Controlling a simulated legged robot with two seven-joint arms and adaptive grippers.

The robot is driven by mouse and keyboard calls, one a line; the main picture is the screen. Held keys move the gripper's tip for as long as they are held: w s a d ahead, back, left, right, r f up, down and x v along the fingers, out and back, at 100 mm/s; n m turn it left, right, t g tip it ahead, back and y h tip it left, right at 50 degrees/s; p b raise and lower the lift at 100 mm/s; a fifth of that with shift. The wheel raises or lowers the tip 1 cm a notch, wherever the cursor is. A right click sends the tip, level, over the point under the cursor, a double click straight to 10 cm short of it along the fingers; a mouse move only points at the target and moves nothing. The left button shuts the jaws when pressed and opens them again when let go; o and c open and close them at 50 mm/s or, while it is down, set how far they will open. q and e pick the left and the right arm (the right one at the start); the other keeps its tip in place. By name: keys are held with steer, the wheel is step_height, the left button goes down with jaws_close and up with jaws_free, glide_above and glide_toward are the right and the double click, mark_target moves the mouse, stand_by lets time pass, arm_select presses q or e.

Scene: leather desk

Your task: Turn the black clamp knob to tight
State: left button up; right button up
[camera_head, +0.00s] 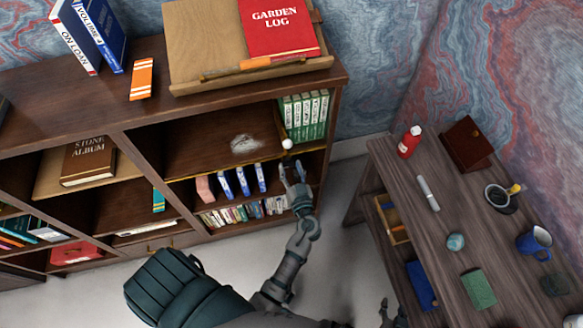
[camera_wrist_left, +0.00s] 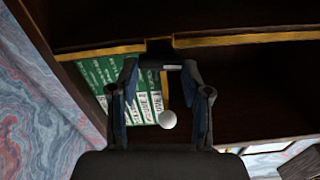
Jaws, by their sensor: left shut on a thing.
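My left gripper (camera_head: 292,165) is at the right end of the bookcase, in front of the shelf edge. In the left wrist view its fingers (camera_wrist_left: 161,66) are shut on a small dark piece, which I take to be the black clamp knob (camera_wrist_left: 158,61), just below a dark bracket on the gold-trimmed shelf edge. The fingers hide most of the knob, and its setting cannot be read. A white ball (camera_head: 287,144) shows by the fingers; it also shows between them in the left wrist view (camera_wrist_left: 168,119). My right gripper (camera_head: 391,313) is at the bottom edge, its fingers apart, seemingly empty.
Green volumes (camera_head: 304,115) stand on the shelf close to my left gripper. Blue-and-white boxes (camera_head: 242,182) and small books stand lower. A side table (camera_head: 440,225) on the right holds a red bottle (camera_head: 409,142), a blue mug (camera_head: 534,241) and other items. Floor between is clear.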

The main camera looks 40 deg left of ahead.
arm_select(q)
steer(key=shift+a, duration=0.15)
steer(key=shift+c, duration=1.2)
steer(key=shift+a+f, duration=0.15)
steer(key=shift+a, duration=0.55)
steer(key=shift+a+f, duration=0.15)
steer(key=shift+a, duration=0.1)
steer(key=shift+w+d, duration=0.1)
steer(key=shift+d, duration=0.1)
arm_select(e)
steer(key=shift+a+r, duration=0.2)
steer(key=shift+a, duration=0.75)
